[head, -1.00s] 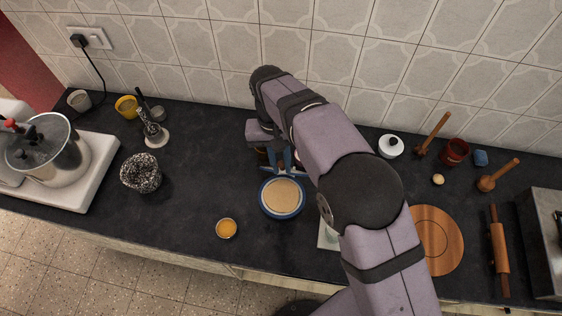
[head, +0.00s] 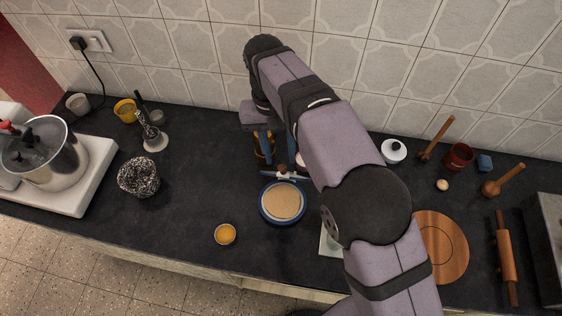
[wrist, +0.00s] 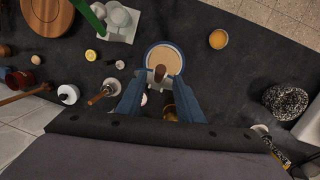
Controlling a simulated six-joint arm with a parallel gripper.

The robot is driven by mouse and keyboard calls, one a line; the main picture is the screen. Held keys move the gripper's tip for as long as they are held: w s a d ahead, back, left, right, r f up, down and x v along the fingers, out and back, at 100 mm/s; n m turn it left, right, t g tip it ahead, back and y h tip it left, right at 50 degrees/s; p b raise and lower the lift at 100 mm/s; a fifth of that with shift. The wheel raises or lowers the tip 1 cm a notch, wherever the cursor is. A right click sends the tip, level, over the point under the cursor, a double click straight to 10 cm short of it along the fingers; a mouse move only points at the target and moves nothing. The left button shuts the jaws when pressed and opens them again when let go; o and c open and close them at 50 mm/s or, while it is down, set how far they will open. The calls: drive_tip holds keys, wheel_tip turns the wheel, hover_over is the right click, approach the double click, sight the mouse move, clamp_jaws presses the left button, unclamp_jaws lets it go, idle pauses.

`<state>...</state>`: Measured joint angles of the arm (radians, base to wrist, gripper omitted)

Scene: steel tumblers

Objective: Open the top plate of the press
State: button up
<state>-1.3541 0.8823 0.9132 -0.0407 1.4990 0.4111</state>
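The press (head: 262,203) is a round, blue-rimmed piece with a flat tan disc inside, near the counter's middle. It also shows in the wrist view (wrist: 148,50). A crossbar with a brown handle (head: 282,170) lies at its wall-side edge; the handle also shows in the wrist view (wrist: 159,74). I cannot tell whether the tan disc is on the top or bottom plate. My gripper (head: 279,160) has blue fingers, spread apart and empty, on the wall side of the press. In the wrist view the fingers (wrist: 160,84) stand either side of the handle, with gaps visible.
An orange-filled bowl (head: 225,234) stands left of the press, and a speckled pot (head: 138,177) farther left. A round wooden board (head: 440,250) and rolling pin (head: 506,260) lie right. A white lidded pot (head: 394,151) stands behind. Counter left of the press is mostly clear.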

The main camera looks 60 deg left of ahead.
drive_tip(key=shift+a+r, duration=0.1)
drive_tip(key=shift+r, duration=0.7)
drive_tip(key=shift+f, duration=0.15)
clamp_jaws()
drive_tip(key=s+d+f+m+g+b, duration=0.1)
drive_tip(key=s+d+f+m+g, duration=0.3)
drive_tip(key=m+g, duration=0.35)
drive_tip(key=w+d+r+m+g+y+b, duration=0.1)
drive_tip(key=w+r+m+g+y+b, duration=0.2)
drive_tip(key=m, duration=0.5)
drive_tip(key=w+m+g+y, duration=0.3)
drive_tip(key=m+g+y, duration=0.2)
drive_tip(key=m, duration=0.3)
drive_tip(key=w+d+f+m+t+y+b, duration=0.2)
drive_tip(key=w+d+f+m+y+b, duration=0.25)
drive_tip(key=w+f+m+b, duration=0.2)
drive_tip(key=p+x, duration=0.5)
drive_tip(key=x, duration=0.3)
drive_tip(key=shift+s+f+p, duration=0.3)
drive_tip(key=shift+s+f, duration=0.1)
